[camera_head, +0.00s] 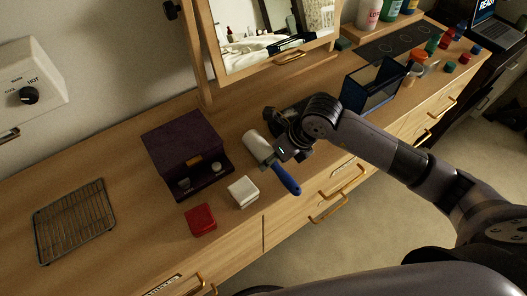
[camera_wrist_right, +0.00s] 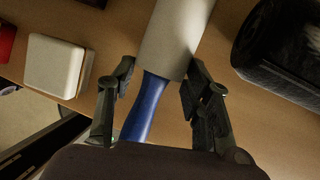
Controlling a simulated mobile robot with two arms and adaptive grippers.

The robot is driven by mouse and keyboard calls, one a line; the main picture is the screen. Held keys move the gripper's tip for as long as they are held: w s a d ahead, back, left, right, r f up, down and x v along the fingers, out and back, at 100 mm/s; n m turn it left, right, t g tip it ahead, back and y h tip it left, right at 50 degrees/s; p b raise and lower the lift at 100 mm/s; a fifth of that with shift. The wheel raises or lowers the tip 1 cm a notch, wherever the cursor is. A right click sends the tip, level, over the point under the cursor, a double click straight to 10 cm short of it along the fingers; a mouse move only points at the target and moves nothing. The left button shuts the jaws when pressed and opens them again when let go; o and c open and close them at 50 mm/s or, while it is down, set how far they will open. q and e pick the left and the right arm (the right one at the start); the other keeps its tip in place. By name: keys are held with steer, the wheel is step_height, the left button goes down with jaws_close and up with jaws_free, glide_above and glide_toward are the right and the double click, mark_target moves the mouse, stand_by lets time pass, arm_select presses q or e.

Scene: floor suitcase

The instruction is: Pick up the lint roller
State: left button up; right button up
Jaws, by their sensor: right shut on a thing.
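The lint roller (camera_head: 257,146) has a white roll and a blue handle. It lies slantwise near the front edge of the wooden dresser top, with the handle pointing toward that edge. My right gripper (camera_head: 284,150) is over it and shut on it. In the right wrist view, the fingers (camera_wrist_right: 160,75) sit on both sides of the lint roller (camera_wrist_right: 150,100), where the handle meets the roll. The far end of the roll runs out of that view. I cannot tell whether it touches the dresser top. My left gripper is not in view.
A white box (camera_head: 243,191) and a red box (camera_head: 201,219) are left of the roller. A dark purple jewelry box (camera_head: 185,150) stands behind them. A wire rack (camera_head: 74,222) lies far left. A mirror (camera_head: 265,35) stands behind; a blue-sided clear bin (camera_head: 373,85) is right.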

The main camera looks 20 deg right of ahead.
steer(key=c, duration=0.6)
steer(key=shift+r, duration=0.1)
step_height(320, 180, up, 20)
steer(key=shift+f+b, duration=0.1)
steer(key=shift+b, duration=1)
